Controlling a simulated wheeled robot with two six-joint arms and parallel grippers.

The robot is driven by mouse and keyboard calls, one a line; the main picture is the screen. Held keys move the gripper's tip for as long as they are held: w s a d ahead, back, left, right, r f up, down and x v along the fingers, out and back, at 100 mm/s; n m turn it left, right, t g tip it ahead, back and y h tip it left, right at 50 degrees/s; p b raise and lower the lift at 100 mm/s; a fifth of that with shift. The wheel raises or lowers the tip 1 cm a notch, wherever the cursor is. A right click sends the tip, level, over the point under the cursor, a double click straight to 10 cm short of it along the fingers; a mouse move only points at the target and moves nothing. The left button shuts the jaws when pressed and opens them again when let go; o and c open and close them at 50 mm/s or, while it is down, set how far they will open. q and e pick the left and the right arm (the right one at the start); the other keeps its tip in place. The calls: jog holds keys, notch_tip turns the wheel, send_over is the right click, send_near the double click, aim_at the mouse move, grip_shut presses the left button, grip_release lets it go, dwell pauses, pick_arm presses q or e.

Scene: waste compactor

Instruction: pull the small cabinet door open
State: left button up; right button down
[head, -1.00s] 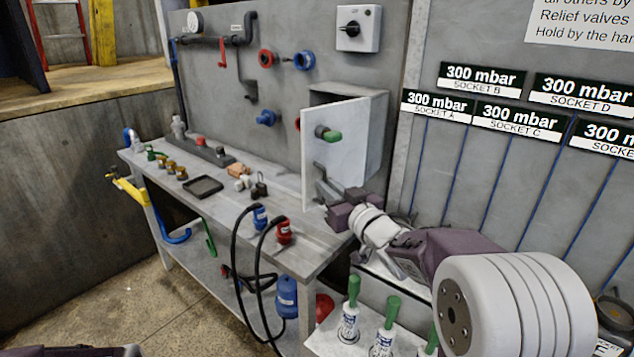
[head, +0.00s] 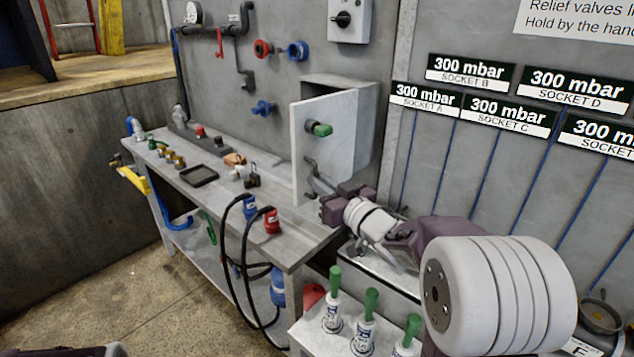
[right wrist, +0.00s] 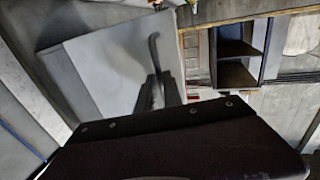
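The small cabinet (head: 368,125) is a grey box on the wall panel above the right end of the workbench. Its pale door (head: 306,150) stands ajar, with a dark gap along its top. A green-tipped knob (head: 320,129) is on the door. The door also shows in the right wrist view (right wrist: 100,60), where a curved grey handle (right wrist: 154,48) runs down between my dark fingers. My right gripper (head: 318,188) is at the door's lower part, its fingers beside the handle; firm contact is not clear.
The grey workbench (head: 300,237) carries small fittings, a black tray (head: 198,175), and blue and red couplings (head: 272,222) on black hoses. Several green-capped bottles (head: 333,300) stand in front of it. Socket labels (head: 495,115) are on the right wall. Floor is free at the lower left.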

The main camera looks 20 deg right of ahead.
jog(key=c, duration=1.5)
grip_release()
jog(key=shift+w+d+f, duration=0.1)
jog(key=shift+d, duration=0.55)
jog(key=shift+c, duration=0.2)
jog(key=shift+w+d+f+m, duration=0.25)
jog(key=shift+w+d+m, duration=0.05)
jog(key=shift+d, duration=0.15)
pick_arm(q)
jog(key=shift+w+d, duration=0.25)
jog(key=shift+d, duration=0.05)
pick_arm(e)
jog(key=shift+a, duration=0.25)
jog(key=shift+s, duration=0.15)
